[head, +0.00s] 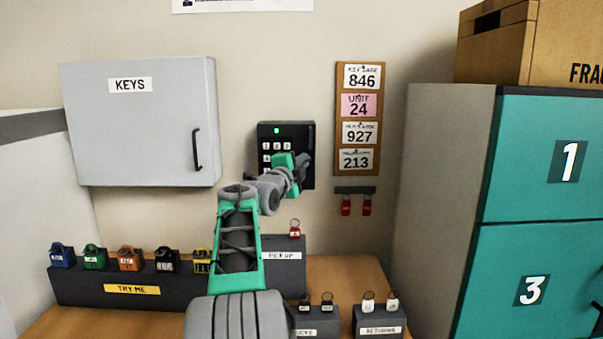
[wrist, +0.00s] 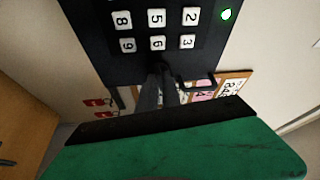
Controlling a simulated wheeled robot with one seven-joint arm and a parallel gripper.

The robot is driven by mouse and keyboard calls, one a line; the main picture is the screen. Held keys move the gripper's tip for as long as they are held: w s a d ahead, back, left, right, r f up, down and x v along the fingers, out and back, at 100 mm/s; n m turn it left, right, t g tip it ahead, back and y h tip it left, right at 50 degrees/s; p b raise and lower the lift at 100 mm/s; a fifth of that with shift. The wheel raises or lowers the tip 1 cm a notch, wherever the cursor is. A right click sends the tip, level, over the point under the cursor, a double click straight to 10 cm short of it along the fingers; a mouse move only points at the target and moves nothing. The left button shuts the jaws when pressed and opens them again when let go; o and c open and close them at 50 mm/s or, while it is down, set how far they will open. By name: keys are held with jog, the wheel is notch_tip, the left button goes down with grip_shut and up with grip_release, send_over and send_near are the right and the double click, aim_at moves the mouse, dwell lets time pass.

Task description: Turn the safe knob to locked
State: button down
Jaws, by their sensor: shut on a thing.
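The safe (head: 308,134) is a small black keypad box on the wall, with a green light lit at its top. My gripper (head: 300,162) is at the lower right of its face and hides part of the keypad. In the wrist view the safe's dark face (wrist: 92,45) shows white number keys and the green light. My gripper (wrist: 160,82) is shut at the face's edge, on a dark part that looks like the knob. The knob's shape and its locked or unlocked marks are hidden.
A grey KEYS cabinet (head: 140,125) hangs to the left. A board of number cards (head: 340,119) hangs to the right, above red tags (head: 346,207). Padlocks stand on a dark TRY ME block (head: 90,288) on the table below. Teal drawers (head: 540,210) stand at right.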

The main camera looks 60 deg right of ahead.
jog(key=n+t+b, duration=0.3)
jog(key=n+b, duration=0.2)
jog(key=n, duration=0.1)
jog(key=n+t+b, duration=0.2)
jog(key=n+b, duration=0.3)
jog(key=n, duration=0.2)
jog(key=f+n+t+h+b, duration=0.1)
jog(key=n+t+b, duration=0.2)
jog(key=n, duration=0.4)
jog(key=shift+s+d+t+b, duration=0.2)
jog(key=shift+s+t+b, duration=0.15)
jog(key=shift+b, duration=0.55)
jog(key=shift+n, duration=0.3)
jog(key=c, duration=1.5)
grip_release()
jog(key=shift+r, duration=0.1)
jog(key=shift+c, duration=0.2)
